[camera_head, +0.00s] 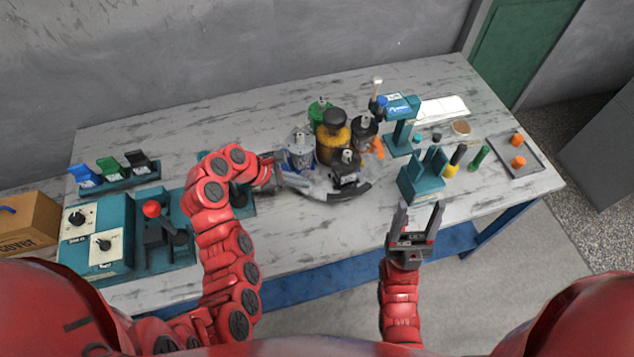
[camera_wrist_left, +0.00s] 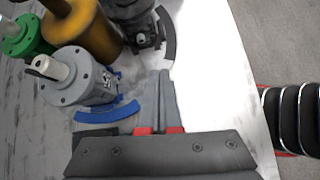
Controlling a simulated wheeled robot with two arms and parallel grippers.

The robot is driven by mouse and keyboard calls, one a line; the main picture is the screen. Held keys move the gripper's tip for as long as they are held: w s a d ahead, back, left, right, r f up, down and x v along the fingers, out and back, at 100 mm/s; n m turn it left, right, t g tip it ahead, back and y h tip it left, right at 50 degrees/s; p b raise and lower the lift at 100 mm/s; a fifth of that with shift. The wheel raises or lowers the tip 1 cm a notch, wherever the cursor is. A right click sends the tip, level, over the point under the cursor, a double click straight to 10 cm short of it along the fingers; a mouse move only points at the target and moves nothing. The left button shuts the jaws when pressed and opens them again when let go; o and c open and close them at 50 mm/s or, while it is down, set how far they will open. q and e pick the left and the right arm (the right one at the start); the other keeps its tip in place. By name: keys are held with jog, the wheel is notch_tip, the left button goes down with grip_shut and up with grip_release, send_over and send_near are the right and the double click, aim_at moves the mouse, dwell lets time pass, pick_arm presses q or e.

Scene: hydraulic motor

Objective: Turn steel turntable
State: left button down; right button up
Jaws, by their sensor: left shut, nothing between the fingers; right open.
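The steel turntable (camera_head: 318,187) stands at the middle of the table and carries several motors around a brown and yellow centre column (camera_head: 333,138). A grey motor (camera_head: 299,148), a green one (camera_head: 319,112) and dark ones (camera_head: 346,168) sit around it. My left gripper (camera_head: 300,184) is shut and empty at the turntable's front left edge. In the left wrist view its fingertips (camera_wrist_left: 163,75) lie between a blue curved rim piece (camera_wrist_left: 108,112) and a dark one (camera_wrist_left: 167,40); contact is unclear.
A tray (camera_head: 530,168) with orange parts is at far right. Teal control boxes (camera_head: 98,238) and coloured bins (camera_head: 112,177) are at left.

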pick_arm(q)
jog(key=n, duration=0.1)
jog(key=p, duration=0.4)
send_near(338, 189)
jog(key=d+f, duration=0.2)
jog(key=f, duration=0.1)
jog(key=shift+w+n, duration=0.3)
jog(key=shift+w, duration=0.05)
jog(key=shift+w+d+f, duration=0.2)
jog(key=shift+d+f, duration=0.2)
jog(key=shift+d, duration=0.15)
jog(key=shift+d+f+b, duration=0.1)
jog(key=shift+d+b, duration=0.05)
jog(key=shift+b, duration=0.15)
jog(key=shift+s+d, duration=0.15)
